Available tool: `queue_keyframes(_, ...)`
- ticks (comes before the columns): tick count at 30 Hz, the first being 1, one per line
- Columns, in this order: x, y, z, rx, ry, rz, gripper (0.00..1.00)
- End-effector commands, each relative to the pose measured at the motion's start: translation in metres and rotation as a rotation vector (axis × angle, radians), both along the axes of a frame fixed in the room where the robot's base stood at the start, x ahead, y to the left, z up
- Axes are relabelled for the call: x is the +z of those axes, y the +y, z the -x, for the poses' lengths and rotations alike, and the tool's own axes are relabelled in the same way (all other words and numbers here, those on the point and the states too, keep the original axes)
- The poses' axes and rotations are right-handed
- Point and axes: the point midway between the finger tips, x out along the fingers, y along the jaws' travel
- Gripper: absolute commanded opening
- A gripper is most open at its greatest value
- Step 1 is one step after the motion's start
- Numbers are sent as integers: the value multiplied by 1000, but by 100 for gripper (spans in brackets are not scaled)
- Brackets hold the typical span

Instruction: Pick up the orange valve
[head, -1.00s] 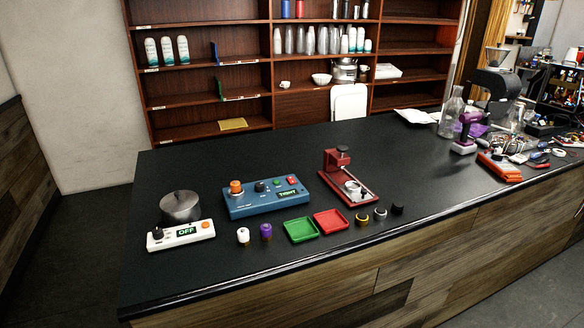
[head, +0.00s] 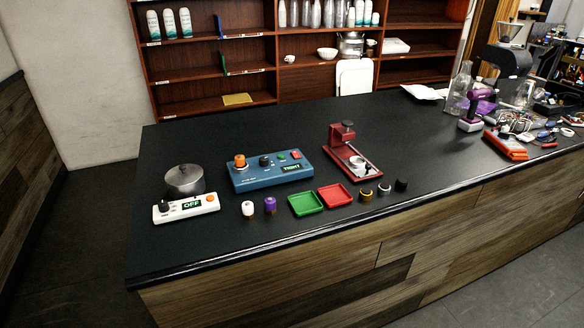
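The orange valve (head: 240,161) is a short orange knob-like piece. It stands upright on the left end of the blue control box (head: 268,171), whose small screen reads "TIGHT". A black knob, a green button and a red switch are also on the box's top. My gripper does not show in the head view.
Left of the box are a grey pot (head: 185,181) and a white panel reading "OFF" (head: 190,207). In front stand a white valve (head: 248,208), a purple valve (head: 270,205), a green tray (head: 305,212) and a red tray (head: 335,206). A red press (head: 345,140) stands right of the box. The left front counter is clear.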

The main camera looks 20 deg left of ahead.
Motion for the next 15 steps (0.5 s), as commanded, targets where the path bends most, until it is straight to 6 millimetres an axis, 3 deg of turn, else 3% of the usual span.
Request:
queue_keyframes(3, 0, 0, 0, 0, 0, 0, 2)
queue_keyframes(15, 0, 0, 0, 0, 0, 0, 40)
